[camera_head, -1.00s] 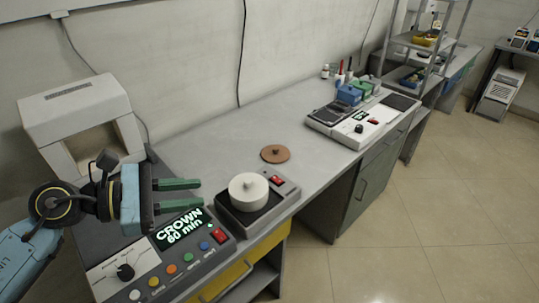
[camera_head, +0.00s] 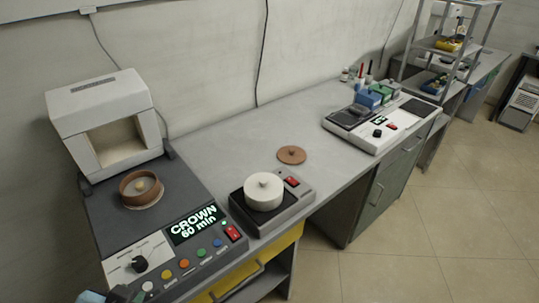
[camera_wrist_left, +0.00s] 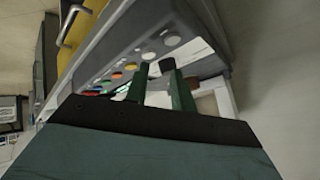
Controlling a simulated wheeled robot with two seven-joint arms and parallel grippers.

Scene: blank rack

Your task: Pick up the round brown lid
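The round brown lid (camera_head: 291,155) lies flat on the grey worktop, with a small knob on top. It is just behind the small device that carries a white round lidded piece (camera_head: 263,191). My left gripper (camera_wrist_left: 160,82) shows in the left wrist view, with its two green fingers apart and nothing seen between them. It is near the front of the control panel, well away from the brown lid. In the head view only a bit of my left arm shows at the bottom left edge. My right gripper is not in view.
A brown ring-shaped dish (camera_head: 141,188) with a pale piece inside stands before the white furnace (camera_head: 104,118). A control panel reading "CROWN 60 min" (camera_head: 195,224) is in front. A white device (camera_head: 380,122) with blue and green boxes stands farther right. Worktop around the lid is clear.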

